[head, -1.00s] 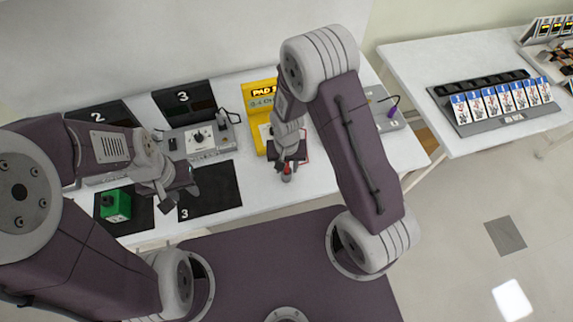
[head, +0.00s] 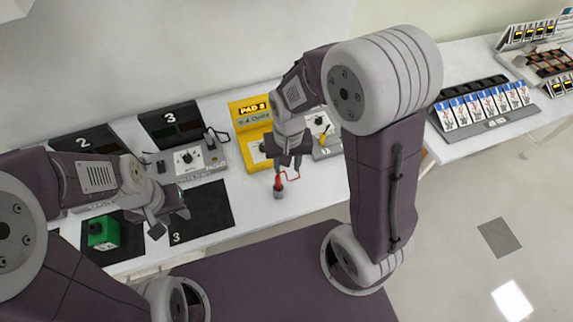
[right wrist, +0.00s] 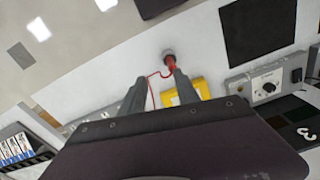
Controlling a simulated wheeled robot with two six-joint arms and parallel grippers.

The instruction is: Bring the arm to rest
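My right gripper (head: 283,172) is over the white table in front of the yellow PAD 2 unit (head: 250,112), fingers pointing down. In the right wrist view its two fingers (right wrist: 158,86) stand apart with nothing clearly between them. A red probe-like piece with a grey end (head: 279,186) is on the table just beyond the fingertips. A red wire runs from it; it also shows in the right wrist view (right wrist: 169,62). My left gripper (head: 170,221) has its fingers apart and empty, over the dark mat marked 3 (head: 213,205).
A green box (head: 103,232) sits on a dark mat at the left. Grey dial units (head: 192,160) and dark panels marked 2 and 3 (head: 170,122) stand behind. A rack of blue-and-white cards (head: 485,108) is on the right-hand table. The floor at right is open.

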